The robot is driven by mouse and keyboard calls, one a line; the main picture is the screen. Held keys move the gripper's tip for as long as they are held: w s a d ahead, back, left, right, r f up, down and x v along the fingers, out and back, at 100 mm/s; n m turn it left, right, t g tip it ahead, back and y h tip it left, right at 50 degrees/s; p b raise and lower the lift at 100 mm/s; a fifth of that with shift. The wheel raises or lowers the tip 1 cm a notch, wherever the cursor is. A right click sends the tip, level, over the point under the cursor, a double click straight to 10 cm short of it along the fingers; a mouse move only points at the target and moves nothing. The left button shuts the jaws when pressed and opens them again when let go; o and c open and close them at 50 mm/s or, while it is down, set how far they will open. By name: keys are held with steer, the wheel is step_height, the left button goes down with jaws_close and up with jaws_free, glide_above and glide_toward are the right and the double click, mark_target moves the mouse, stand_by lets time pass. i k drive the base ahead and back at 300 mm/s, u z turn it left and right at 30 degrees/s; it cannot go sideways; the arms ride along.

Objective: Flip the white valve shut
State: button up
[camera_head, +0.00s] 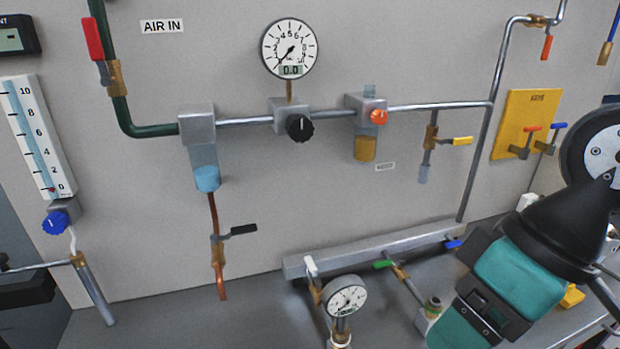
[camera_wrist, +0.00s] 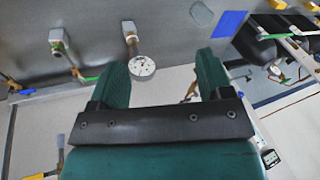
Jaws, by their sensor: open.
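The white valve's lever (camera_head: 311,266) stands upright at the left end of the grey manifold (camera_head: 370,252), low in the head view. A round gauge (camera_head: 345,297) sits just in front and to its right. My gripper (camera_head: 452,332) is at lower right of the head view, right of the white valve and apart from it. Its fingertips are cut off there. In the wrist view my gripper (camera_wrist: 163,62) is open with nothing between its two teal fingers. The gauge (camera_wrist: 142,66) shows beyond the left finger. I cannot make out the white lever there.
A green-handled valve (camera_head: 384,265) and a blue-handled valve (camera_head: 454,244) branch from the manifold. A brass and steel fitting (camera_head: 430,310) stands between the gauge and my gripper. The black-handled valve (camera_head: 240,229) hangs at left. The bench top (camera_head: 180,315) at lower left is mostly clear.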

mark_target(309, 262)
steer(key=k, duration=1.3)
steer(key=u, duration=0.7)
steer(key=i, duration=1.6)
steer(key=z, duration=0.7)
